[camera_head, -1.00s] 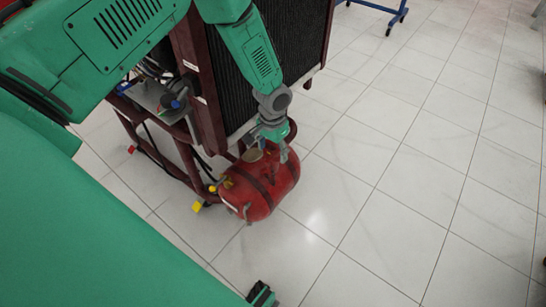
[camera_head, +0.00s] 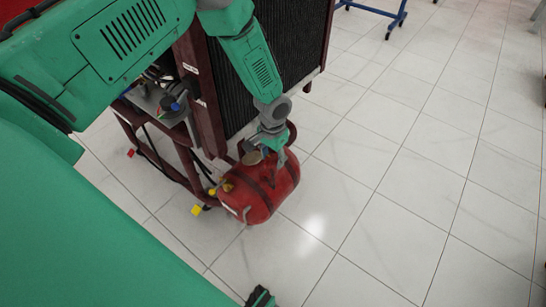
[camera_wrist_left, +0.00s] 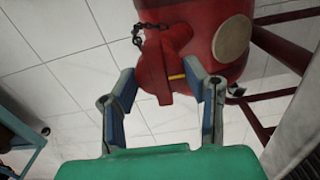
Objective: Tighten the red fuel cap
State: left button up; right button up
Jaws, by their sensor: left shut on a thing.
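The red fuel tank (camera_head: 262,190) lies on its side low on the engine stand, just above the tiled floor. My left gripper (camera_head: 271,153) reaches down onto the top of the tank. In the left wrist view, the fingers of my left gripper (camera_wrist_left: 160,76) are on either side of the red fuel cap (camera_wrist_left: 156,68) and shut on it. A dark chain (camera_wrist_left: 138,32) hangs beside the cap, and a small yellow strip shows next to it. In the head view my gripper hides most of the cap.
The dark radiator (camera_head: 285,70) in its maroon frame stands right behind the tank. Yellow fittings (camera_head: 220,187) stick out at the tank's left end. A blue wheeled stand (camera_head: 385,15) is at the back. The white tiled floor to the right is clear.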

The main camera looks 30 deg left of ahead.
pick_arm(q)
jog(key=m+p, duration=0.1)
jog(key=m, duration=0.7)
jog(key=shift+m+p, duration=0.3)
jog(key=shift+p, duration=0.1)
jog(key=m, duration=0.4)
jog(key=shift+a+m, duration=0.1)
jog(key=shift+m, duration=0.2)
jog(key=m, duration=0.4)
jog(key=shift+w+m, duration=0.1)
jog(key=shift+m, duration=0.2)
jog(key=o, duration=1.1)
jog(key=shift+o, duration=0.2)
